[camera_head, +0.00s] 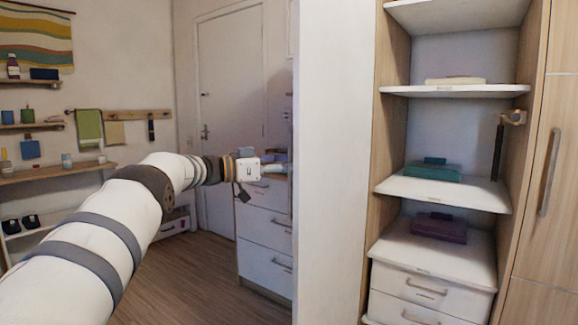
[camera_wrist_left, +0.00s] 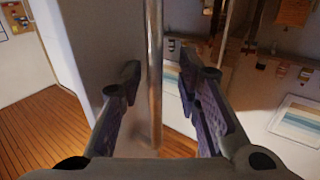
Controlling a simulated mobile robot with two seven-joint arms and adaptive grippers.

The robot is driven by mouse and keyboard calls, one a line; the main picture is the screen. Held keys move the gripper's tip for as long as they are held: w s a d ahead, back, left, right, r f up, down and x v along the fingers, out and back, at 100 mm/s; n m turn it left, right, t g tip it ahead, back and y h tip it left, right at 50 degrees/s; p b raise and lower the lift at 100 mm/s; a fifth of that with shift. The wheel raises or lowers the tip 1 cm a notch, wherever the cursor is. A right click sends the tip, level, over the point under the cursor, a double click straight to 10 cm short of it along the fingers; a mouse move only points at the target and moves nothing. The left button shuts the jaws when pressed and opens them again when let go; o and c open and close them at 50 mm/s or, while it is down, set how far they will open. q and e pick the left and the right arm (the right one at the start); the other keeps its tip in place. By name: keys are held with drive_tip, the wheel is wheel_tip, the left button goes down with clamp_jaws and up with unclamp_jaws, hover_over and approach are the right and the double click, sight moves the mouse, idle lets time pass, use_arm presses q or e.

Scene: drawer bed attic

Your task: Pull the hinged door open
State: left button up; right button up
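A tall white panel (camera_head: 335,160), apparently the hinged door, stands swung out at the left of the open shelf cabinet. My left arm reaches in from the left, and my left gripper (camera_head: 278,168) is at the panel's left edge, partly hidden. In the left wrist view, a vertical metal bar handle (camera_wrist_left: 155,60) runs between the fingers of my left gripper (camera_wrist_left: 160,80). The fingers are apart, with a visible gap on each side of the bar. The grey door face (camera_wrist_left: 95,45) is to the left of the bar. My right gripper is not in view.
The cabinet shelves (camera_head: 450,91) hold a few boxes. A wooden door (camera_head: 560,110) with a bar handle is at the far right. A drawer unit (camera_head: 265,235) stands behind my gripper. A room door (camera_head: 232,80) is at the back. Wooden floor (camera_head: 185,275) is clear.

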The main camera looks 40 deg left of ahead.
use_arm(q)
drive_tip(key=v, duration=1.2)
